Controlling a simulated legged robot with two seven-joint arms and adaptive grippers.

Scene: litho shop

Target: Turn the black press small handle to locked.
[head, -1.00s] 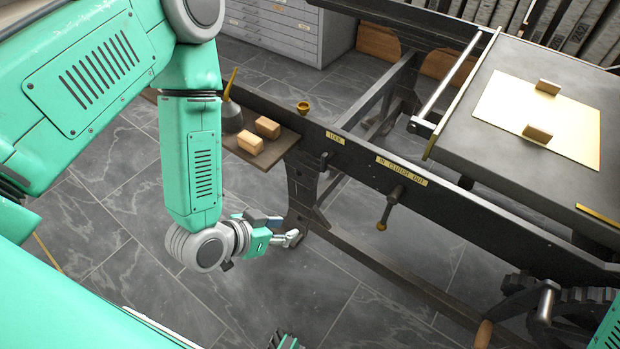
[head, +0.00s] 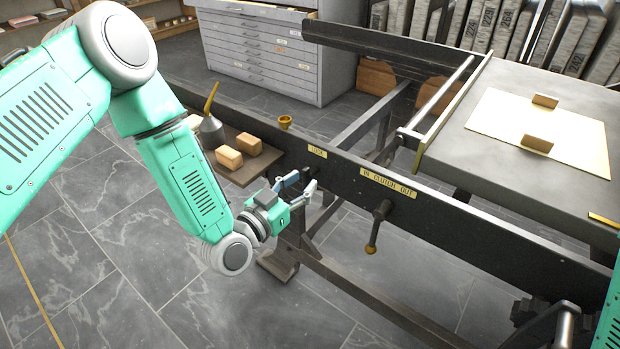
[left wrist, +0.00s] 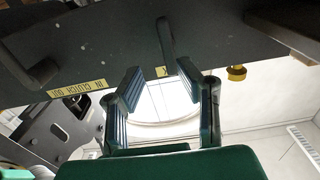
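The black press (head: 460,215) runs across the head view with a long dark side rail. Its small handle (left wrist: 165,40) shows in the left wrist view as a dark lever beside a small brass plate (left wrist: 162,71). In the head view this brass label plate (head: 318,152) is on the rail, and the small handle is hard to make out behind my fingers. My left gripper (head: 303,184) is just in front of the rail, below the plate. In the left wrist view my left gripper (left wrist: 170,84) is open and empty, its fingers apart below the handle. My right gripper is out of view.
A larger clutch handle (head: 377,228) hangs to the right under a brass clutch plate (head: 388,184). Floor is clear in front.

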